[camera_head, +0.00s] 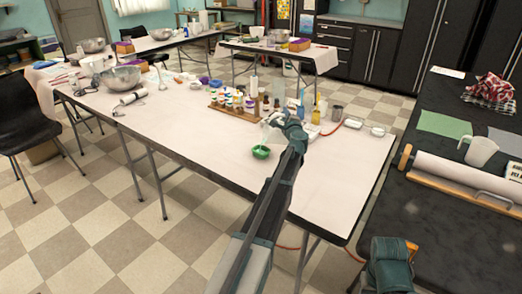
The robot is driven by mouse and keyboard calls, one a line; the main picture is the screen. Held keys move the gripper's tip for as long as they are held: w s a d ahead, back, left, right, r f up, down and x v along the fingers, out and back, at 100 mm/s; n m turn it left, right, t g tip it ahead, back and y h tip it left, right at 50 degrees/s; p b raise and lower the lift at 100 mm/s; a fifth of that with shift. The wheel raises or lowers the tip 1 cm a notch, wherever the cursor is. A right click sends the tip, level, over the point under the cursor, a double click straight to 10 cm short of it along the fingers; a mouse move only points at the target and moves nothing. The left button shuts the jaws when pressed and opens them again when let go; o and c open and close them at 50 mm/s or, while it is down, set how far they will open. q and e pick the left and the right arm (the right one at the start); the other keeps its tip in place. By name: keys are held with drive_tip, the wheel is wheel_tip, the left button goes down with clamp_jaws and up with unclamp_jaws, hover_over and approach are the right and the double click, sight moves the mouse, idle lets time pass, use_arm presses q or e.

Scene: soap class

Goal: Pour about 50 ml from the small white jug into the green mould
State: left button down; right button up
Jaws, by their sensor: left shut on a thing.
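My left gripper (284,122) is over the right part of the long white table, shut on the small white jug (268,127). The jug is small in the picture and partly hidden by the gripper. It seems tilted to the left, with its lower edge above the green mould (261,152). The mould sits on the table just below the jug, near the front edge. I cannot tell whether liquid is flowing or how full the mould is. My right gripper's fingers do not show; only a teal part of my own arm is at the bottom right.
A wooden rack of small bottles (230,108) stands behind the mould. Several bottles and a grey cup (337,113) stand behind the gripper. A white pitcher (481,151) is on the black counter at right. The white table is clear left and right of the mould.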

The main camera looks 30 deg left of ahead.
use_arm(q)
drive_tip(key=shift+s+a+r+n+p, duration=0.3)
drive_tip(key=shift+a+r+n+p, duration=0.05)
drive_tip(key=shift+a+r+n, duration=0.05)
idle(0.6)
